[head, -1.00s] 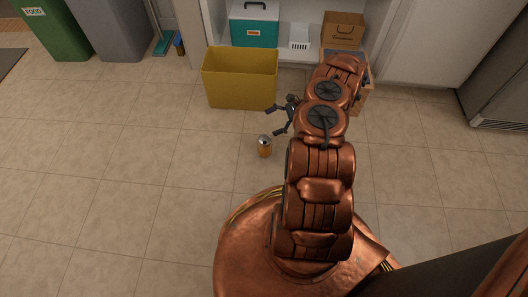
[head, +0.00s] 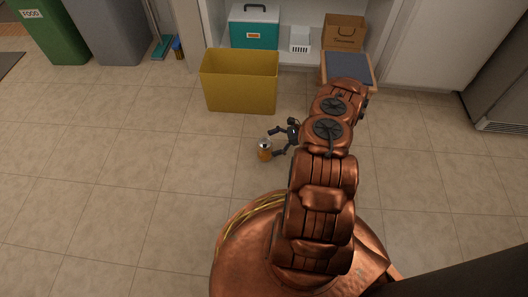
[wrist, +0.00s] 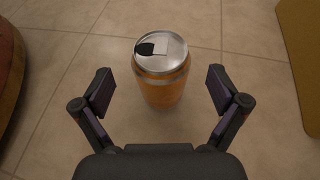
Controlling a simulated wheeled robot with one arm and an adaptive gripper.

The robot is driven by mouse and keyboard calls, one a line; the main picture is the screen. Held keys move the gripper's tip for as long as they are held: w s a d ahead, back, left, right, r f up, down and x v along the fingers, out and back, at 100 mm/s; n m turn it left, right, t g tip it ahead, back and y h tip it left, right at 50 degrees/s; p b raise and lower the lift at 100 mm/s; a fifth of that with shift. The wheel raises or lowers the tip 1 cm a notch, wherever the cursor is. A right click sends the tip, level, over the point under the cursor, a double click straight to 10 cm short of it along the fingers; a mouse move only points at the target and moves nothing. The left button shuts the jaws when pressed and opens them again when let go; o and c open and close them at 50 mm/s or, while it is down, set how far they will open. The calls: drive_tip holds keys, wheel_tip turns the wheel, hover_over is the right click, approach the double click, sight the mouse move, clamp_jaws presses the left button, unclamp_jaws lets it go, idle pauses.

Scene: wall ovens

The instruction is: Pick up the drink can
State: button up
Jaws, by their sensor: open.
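The drink can (head: 265,151) is orange with a silver top and stands upright on the tiled floor, left of my gripper in the head view. My gripper (head: 275,142) is low, close to the can's right side, with its fingers spread towards it. In the wrist view the can (wrist: 163,80) stands just beyond and between the fingertips of my open gripper (wrist: 160,92). A gap shows on both sides, and nothing is held. The can's top and pull-tab opening face up.
A yellow bin (head: 240,82) stands behind the can; its side also shows at the wrist view's right edge (wrist: 302,50). A wooden box with a dark top (head: 347,70) is behind my arm. The floor left of the can is clear.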

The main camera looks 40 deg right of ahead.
sight(265, 145)
drive_tip(key=b+x, duration=0.1)
drive_tip(key=x, duration=0.2)
drive_tip(key=shift+w+a+f, duration=0.1)
drive_tip(key=shift+w+a, duration=0.05)
drive_tip(key=shift+a, duration=0.05)
drive_tip(key=c, duration=1.2)
drive_tip(key=shift+c, duration=0.2)
